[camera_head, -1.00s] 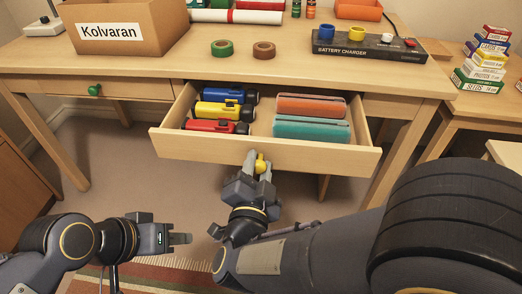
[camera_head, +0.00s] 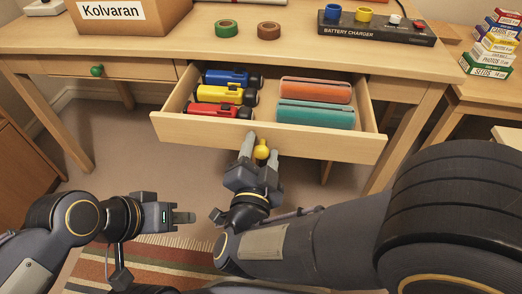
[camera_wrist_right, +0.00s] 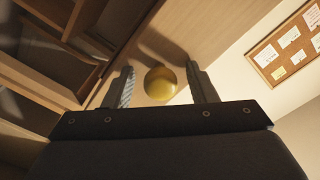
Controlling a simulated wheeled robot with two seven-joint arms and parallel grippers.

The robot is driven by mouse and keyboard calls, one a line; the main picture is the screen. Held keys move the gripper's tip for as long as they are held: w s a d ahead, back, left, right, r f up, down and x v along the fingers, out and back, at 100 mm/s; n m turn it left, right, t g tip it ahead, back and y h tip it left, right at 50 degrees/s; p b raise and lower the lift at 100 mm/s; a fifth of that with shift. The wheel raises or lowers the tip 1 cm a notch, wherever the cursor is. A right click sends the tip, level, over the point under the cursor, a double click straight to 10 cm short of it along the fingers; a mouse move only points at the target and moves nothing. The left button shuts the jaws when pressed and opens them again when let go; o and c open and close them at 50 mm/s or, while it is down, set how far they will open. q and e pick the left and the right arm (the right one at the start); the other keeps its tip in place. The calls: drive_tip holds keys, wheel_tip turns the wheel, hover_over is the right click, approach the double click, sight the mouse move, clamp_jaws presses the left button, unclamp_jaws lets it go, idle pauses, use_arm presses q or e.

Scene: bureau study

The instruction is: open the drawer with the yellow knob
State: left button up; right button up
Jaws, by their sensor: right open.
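The drawer (camera_head: 270,138) with the yellow knob stands well out from the desk, its contents showing. The yellow knob (camera_head: 261,151) is at the middle of its front. My right gripper (camera_head: 260,156) is open, with a finger on each side of the knob. In the right wrist view the knob (camera_wrist_right: 160,83) sits between the spread fingers, with gaps at both sides. My left gripper (camera_head: 184,217) is away from the drawer, low at the left; its fingers look close together, but I cannot tell whether they are shut.
A closed drawer with a green knob (camera_head: 97,71) is at the left. The desk top bears a box (camera_head: 130,12), tape rolls and a battery charger (camera_head: 375,28).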

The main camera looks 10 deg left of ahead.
drive_tip(key=s+p, duration=0.1)
drive_tip(key=s, duration=0.6)
drive_tip(key=shift+p, duration=0.3)
drive_tip(key=shift+s, duration=0.4)
